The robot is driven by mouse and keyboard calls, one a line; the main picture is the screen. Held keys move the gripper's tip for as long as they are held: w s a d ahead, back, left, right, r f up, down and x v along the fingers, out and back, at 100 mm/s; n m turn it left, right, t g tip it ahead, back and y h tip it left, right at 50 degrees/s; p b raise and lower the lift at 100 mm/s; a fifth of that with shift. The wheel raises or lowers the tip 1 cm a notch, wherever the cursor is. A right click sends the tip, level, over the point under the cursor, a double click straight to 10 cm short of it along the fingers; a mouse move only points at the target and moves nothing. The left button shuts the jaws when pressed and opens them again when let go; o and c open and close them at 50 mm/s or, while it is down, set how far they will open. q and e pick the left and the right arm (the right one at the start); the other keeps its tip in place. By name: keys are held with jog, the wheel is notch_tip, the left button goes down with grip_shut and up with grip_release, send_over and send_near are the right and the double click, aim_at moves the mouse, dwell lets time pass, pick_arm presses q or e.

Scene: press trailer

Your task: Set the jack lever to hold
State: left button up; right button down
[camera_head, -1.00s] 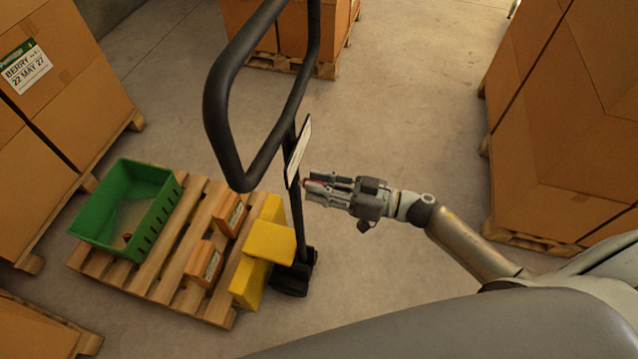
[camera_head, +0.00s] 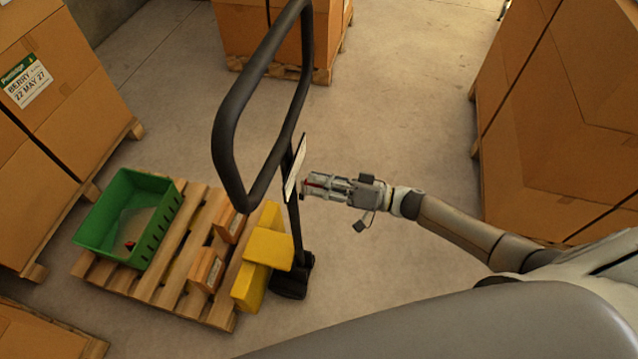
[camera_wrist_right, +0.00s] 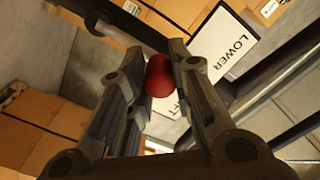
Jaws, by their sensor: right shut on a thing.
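The pallet jack's black looped handle (camera_head: 222,135) stands upright at the centre of the head view. A white placard (camera_head: 296,166) sits on its shaft; in the right wrist view the placard (camera_wrist_right: 226,48) reads "LOWER", with another word partly covered. The jack lever's red knob (camera_wrist_right: 159,76) is between my right gripper's fingers (camera_wrist_right: 160,65), which are shut on it. In the head view, my right gripper (camera_head: 312,186) reaches in from the right, just beside the placard, with a bit of red at its fingertips. My left gripper is not in view.
Stacked cartons stand left, behind (camera_head: 240,32) and right (camera_head: 555,120). The floor beyond my right arm is clear.

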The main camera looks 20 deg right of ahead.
jog(key=shift+w+r, duration=0.1)
dwell(0.3)
jog(key=c, duration=1.3)
grip_release()
jog(key=shift+o, duration=0.2)
jog(key=v, duration=1.2)
